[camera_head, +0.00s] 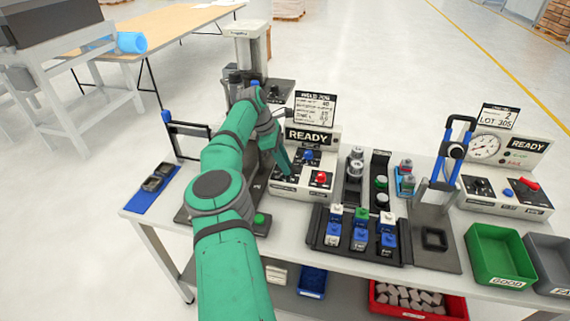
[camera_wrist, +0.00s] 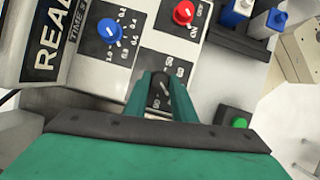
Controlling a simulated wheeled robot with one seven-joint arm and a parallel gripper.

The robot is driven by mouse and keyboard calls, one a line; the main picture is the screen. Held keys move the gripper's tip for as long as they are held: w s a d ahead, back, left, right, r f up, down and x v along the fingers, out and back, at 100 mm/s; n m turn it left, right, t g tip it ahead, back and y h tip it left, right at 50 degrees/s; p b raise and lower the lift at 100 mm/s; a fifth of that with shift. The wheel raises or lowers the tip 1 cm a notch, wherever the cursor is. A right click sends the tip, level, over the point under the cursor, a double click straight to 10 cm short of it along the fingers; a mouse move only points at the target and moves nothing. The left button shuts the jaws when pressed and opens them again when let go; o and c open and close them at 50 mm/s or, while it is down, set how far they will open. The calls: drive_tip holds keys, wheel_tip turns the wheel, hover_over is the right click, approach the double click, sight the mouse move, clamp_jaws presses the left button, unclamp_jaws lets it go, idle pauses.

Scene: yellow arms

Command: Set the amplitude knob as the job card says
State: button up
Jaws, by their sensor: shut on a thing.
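The welder control box (camera_head: 318,188) stands on the bench with a READY display (camera_head: 308,136). The job card (camera_head: 315,107) stands above it; its small print is too blurred to read surely. In the wrist view my gripper (camera_wrist: 161,84) is shut on a black knob (camera_wrist: 160,99), its teal fingers on either side. Scale numbers such as 50 and 60 show beside this knob; its name label and full setting are hidden. A blue knob (camera_wrist: 110,30) on a time scale and a red on/off knob (camera_wrist: 183,12) are clear of the fingers.
A grey press column (camera_head: 250,50) stands behind my arm. A green button (camera_wrist: 239,122) lies right of the fingers. A rack of blue, white and green parts (camera_head: 355,250) and a blue-handled fixture (camera_head: 455,150) stand to the right. A green bin (camera_head: 478,270) is at the bench's right.

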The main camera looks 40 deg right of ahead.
drive_tip(key=shift+w+a, duration=0.1)
drive_tip(key=o, duration=1.1)
drive_tip(key=shift+c, duration=0.2)
drive_tip(key=shift+r, duration=0.5)
drive_tip(key=v, duration=1)
drive_tip(key=shift+a+f, duration=0.1)
